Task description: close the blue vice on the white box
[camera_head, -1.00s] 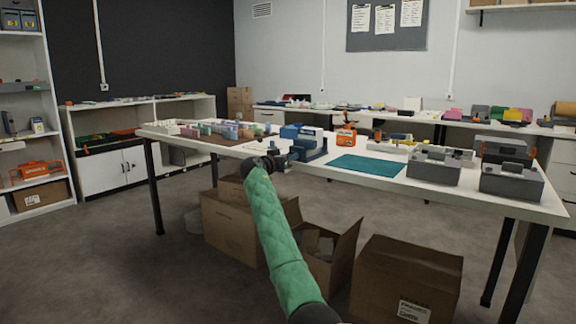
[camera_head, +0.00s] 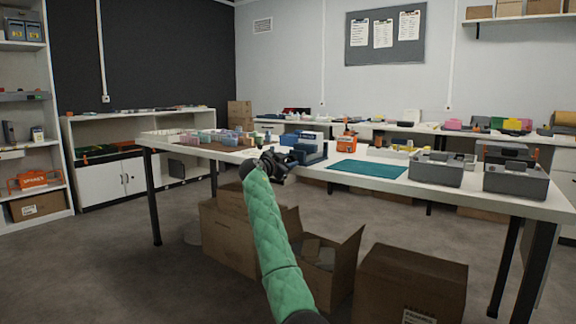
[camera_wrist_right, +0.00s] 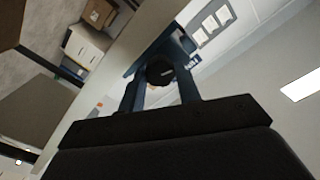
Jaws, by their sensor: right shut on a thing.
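The blue vice (camera_head: 310,152) stands at the front edge of the white table. A white box (camera_head: 311,136) shows at its top; whether the jaws touch it is too small to tell. My right gripper (camera_head: 284,164) is at the near left end of the vice. In the right wrist view, my right gripper (camera_wrist_right: 161,80) has its two fingers on either side of a dark round knob (camera_wrist_right: 160,71), shut on it. Blue parts of the vice (camera_wrist_right: 172,46) show behind the knob. My left gripper is not in view.
A teal mat (camera_head: 367,167) lies right of the vice, with grey bins (camera_head: 436,173) beyond it. An orange object (camera_head: 347,141) stands behind. Several small pastel parts lie left on the table. Open cartons (camera_head: 328,262) stand on the floor below.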

